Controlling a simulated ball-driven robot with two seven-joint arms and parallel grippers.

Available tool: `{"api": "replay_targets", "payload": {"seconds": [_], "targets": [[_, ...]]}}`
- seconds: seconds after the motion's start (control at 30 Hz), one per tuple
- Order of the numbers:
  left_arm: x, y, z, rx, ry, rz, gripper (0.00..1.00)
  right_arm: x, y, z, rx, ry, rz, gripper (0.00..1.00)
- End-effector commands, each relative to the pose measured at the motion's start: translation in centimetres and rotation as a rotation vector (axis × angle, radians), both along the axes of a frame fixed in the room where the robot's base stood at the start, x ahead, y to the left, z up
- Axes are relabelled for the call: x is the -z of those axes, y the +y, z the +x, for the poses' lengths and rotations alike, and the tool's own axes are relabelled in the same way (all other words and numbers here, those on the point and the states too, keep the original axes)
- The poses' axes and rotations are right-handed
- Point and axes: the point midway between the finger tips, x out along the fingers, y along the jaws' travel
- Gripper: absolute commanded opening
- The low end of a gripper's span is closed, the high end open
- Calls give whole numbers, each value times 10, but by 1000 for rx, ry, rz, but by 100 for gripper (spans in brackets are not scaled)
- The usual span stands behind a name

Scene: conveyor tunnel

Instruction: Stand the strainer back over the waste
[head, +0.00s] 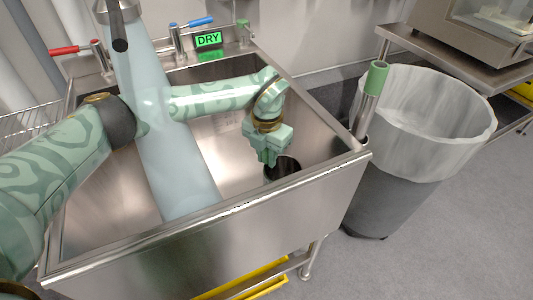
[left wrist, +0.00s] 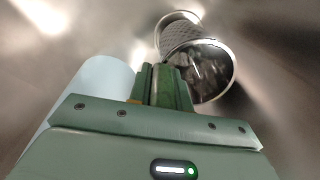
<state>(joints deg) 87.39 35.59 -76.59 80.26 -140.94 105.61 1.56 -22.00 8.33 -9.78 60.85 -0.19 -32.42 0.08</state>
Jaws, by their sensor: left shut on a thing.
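The strainer (left wrist: 190,36) is a perforated metal cup with a bright rim, seen tilted in the left wrist view. In the head view it shows as a dark cup (head: 283,168) near the sink's front right inside corner. My left gripper (head: 268,157) points down into the sink and is shut on the near edge of the strainer; its fingers (left wrist: 165,85) also show in the left wrist view. I cannot tell whether the strainer touches the sink floor. The waste opening is not visible. My right gripper is not in view.
The steel sink (head: 200,222) has high walls. A wide pale blue column (head: 160,60) runs from the tap spout (head: 118,12) into it, left of the gripper. A green-topped post (head: 375,80) stands at the right corner, beside a lined bin (head: 425,115). A sign (head: 208,39) reads DRY.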

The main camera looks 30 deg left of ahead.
Motion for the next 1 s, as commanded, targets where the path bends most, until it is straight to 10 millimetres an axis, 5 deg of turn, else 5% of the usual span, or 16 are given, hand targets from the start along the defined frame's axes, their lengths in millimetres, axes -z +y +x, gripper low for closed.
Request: {"api": "replay_targets", "payload": {"seconds": [0.97,1.0], "targets": [[39,0,0,0,-1,0,0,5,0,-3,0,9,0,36],[39,0,0,0,-1,0,28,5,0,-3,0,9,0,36]]}}
